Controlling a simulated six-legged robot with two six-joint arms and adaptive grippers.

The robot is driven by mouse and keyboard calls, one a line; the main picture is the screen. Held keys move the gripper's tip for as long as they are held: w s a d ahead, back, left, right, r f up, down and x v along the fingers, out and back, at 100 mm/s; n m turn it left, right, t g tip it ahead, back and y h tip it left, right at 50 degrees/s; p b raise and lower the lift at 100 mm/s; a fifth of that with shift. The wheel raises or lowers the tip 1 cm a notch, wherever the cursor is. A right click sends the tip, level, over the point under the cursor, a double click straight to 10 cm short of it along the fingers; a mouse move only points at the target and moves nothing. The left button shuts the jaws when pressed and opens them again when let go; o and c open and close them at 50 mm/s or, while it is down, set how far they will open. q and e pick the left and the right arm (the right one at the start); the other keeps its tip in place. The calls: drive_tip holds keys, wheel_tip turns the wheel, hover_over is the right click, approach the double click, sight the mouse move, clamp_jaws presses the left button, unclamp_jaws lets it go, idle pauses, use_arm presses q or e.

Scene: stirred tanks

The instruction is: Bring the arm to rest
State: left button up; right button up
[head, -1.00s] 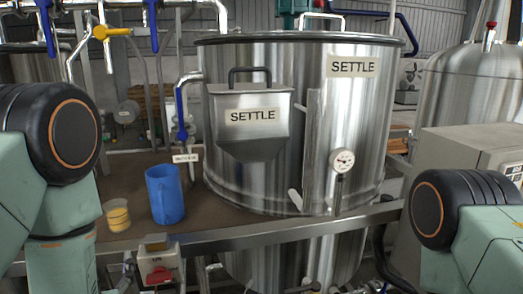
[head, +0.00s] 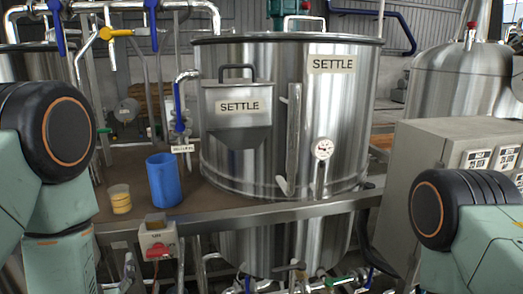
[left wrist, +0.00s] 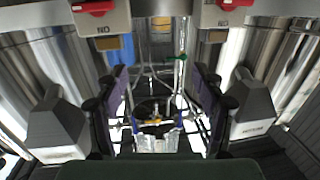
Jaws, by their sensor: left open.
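My left arm (head: 50,150) stands at the left edge of the head view, its pale green links and black joint in front of the scene. In the left wrist view my left gripper (left wrist: 160,88) has its two purple-padded fingers wide apart, with nothing between them. Pipes and blue-handled valves show behind the gap. My right arm (head: 460,215) shows at the right edge of the head view as a black joint and green links. Its gripper is outside the picture.
A grey cabinet (head: 425,150) stands at the right.

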use_arm(q)
drive_tip(key=s+d+f+m+g+h+b, duration=0.1)
drive_tip(key=s+f+g+h, duration=0.15)
drive_tip(key=f, duration=0.55)
drive_tip(key=s+d+f+m+g+h+b, duration=0.1)
drive_tip(key=s+d+f+g, duration=0.2)
drive_tip(key=f, duration=0.5)
drive_tip(key=s+d+f+m+g+h+b, duration=0.1)
drive_tip(key=s+f+g+b, duration=0.2)
drive_tip(key=s+f, duration=0.6)
drive_tip(key=s+d+f+g+h+b, duration=0.2)
drive_tip(key=s+f+g+b, duration=0.2)
drive_tip(key=s, duration=1)
wheel_tip(320, 180, down, 6)
drive_tip(key=g, duration=0.3)
drive_tip(key=shift+s+d+r+m, duration=0.2)
drive_tip(key=shift+s+d+m, duration=0.05)
drive_tip(key=shift+m, duration=0.15)
drive_tip(key=shift+a+g, duration=0.1)
drive_tip(key=shift+g, duration=0.15)
